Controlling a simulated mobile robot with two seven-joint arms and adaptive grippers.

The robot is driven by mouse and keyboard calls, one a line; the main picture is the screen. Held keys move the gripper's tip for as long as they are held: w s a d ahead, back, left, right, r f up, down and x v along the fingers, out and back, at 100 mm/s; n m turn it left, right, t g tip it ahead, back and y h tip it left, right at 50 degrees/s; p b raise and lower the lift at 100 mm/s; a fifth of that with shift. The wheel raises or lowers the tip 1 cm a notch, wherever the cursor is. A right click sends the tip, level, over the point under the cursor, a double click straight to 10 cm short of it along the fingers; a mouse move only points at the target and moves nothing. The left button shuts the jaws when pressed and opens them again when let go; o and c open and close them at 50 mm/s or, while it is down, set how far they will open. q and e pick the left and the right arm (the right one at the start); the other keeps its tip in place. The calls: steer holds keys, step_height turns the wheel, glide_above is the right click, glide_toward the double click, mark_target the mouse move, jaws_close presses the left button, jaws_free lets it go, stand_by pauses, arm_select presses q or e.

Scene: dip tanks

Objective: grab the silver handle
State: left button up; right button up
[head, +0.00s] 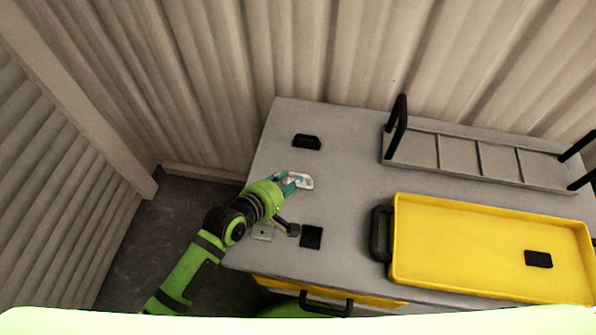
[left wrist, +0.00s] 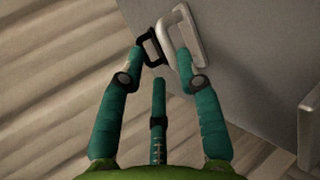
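The silver handle (head: 306,181) stands on the grey top of the cabinet, near its left side. In the left wrist view it is a pale loop (left wrist: 197,40) just beyond the fingertips. My left gripper (head: 289,183) reaches it from the lower left in the head view. In the left wrist view the three teal fingers of the left gripper (left wrist: 160,62) are spread apart, with the right finger overlapping part of the loop. I cannot tell whether that finger touches it. Nothing is held. My right gripper is not in view.
A black handle (head: 307,142) stands behind the silver one. A black square (head: 311,237) and a pale plate (head: 263,232) lie nearer the front. A yellow tray (head: 396,245) and a grey rack with black handles (head: 397,127) occupy the right. Corrugated walls close the back and left.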

mark_target(299, 185)
arm_select(q)
steer(key=shift+w+d+f, duration=0.1)
steer(key=shift+w+d, duration=0.05)
steer(key=shift+d, duration=0.1)
steer(key=shift+p+x, duration=0.35)
steer(key=shift+x, duration=0.8)
steer(key=x, duration=0.2)
steer(key=shift+w+f, duration=0.2)
steer(key=shift+f, duration=0.05)
steer(key=c, duration=0.7)
steer(key=shift+r, duration=0.15)
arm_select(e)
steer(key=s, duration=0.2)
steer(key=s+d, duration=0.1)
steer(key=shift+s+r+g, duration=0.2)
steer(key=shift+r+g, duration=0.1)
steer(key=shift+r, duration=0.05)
